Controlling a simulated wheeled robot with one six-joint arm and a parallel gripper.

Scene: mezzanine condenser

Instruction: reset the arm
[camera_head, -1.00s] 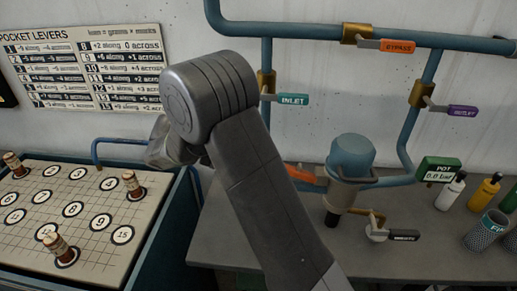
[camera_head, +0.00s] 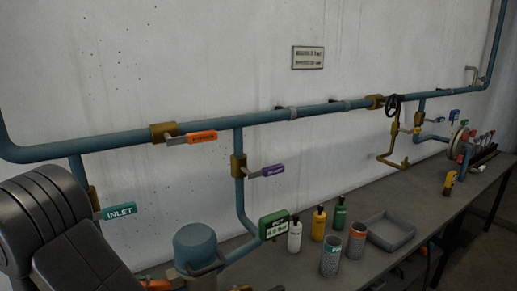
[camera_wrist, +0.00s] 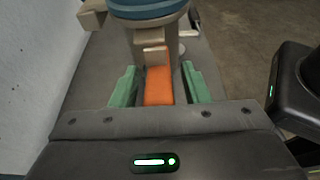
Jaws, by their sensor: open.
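In the wrist view, my gripper (camera_wrist: 158,88) is open, with one green finger on each side of an orange lever handle (camera_wrist: 158,86). Gaps show between the fingers and the handle. The handle sits at the front of the blue-topped pot (camera_wrist: 150,8), whose upper part is cut off. In the head view, the pot's blue dome (camera_head: 195,245) is at the bottom, and a bit of the orange handle (camera_head: 155,285) shows at the lower edge. My arm fills the lower left there, and my gripper is not visible in that view.
A blue pipe (camera_head: 330,107) runs along the wall with the orange bypass lever (camera_head: 202,137), purple lever (camera_head: 272,170) and green inlet lever (camera_head: 120,211). Bare bench (camera_head: 440,208) lies farther right.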

